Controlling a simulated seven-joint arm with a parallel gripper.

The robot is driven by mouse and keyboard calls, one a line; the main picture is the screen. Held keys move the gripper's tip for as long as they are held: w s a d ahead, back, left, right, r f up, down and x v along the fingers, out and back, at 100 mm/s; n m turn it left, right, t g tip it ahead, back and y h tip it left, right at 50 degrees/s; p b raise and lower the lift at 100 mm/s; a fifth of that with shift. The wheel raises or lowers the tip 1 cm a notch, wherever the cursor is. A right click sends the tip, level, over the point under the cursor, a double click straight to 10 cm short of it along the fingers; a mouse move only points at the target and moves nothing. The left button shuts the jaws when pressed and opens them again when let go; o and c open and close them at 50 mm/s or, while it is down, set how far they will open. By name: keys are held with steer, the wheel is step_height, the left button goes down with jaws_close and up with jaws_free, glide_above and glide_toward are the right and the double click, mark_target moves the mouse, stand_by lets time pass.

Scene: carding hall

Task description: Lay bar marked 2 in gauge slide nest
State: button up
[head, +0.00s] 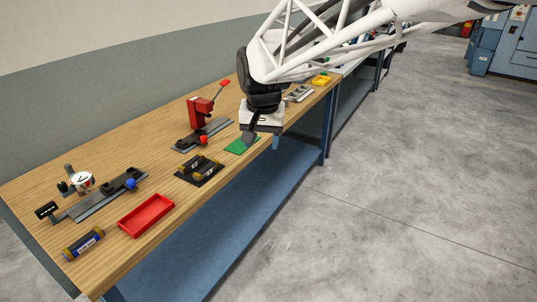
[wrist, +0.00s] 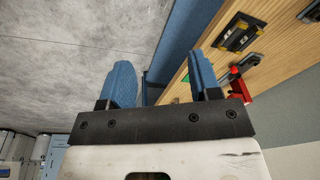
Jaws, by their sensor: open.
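A black rack (head: 210,179) on the bench holds brass-and-dark bars (head: 198,165); their marks are too small to read, so I cannot tell which is bar 2. The rack also shows at the upper right of the wrist view (wrist: 240,37). The gauge slide (head: 100,203), a grey rail with a white dial (head: 82,181) and blue knob (head: 131,184), lies at the left of the bench. Its nest is too small to make out. My gripper (head: 262,140) is open, above the bench's front edge by the green mat, right of the rack. Its blue fingers show empty in the wrist view (wrist: 160,70).
A red tray (head: 146,215) and a blue-and-gold cylinder (head: 83,244) lie near the gauge slide. A red lever press (head: 200,112) and a rail with a red knob (head: 203,140) stand behind the rack. A green mat (head: 236,147) lies beside it. A yellow tray (head: 321,80) sits farther right.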

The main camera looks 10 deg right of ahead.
steer(key=s+d+f+n, duration=0.1)
steer(key=s+d+f, duration=0.1)
steer(key=s, duration=1)
steer(key=s+d+f+n+t, duration=0.1)
steer(key=s+d+n, duration=0.1)
steer(key=s, duration=0.9)
steer(key=shift+s+d+f, duration=0.35)
steer(key=shift+d+f, duration=0.05)
steer(key=shift+d, duration=0.2)
steer(key=shift+o, duration=0.4)
steer(key=shift+w, duration=0.15)
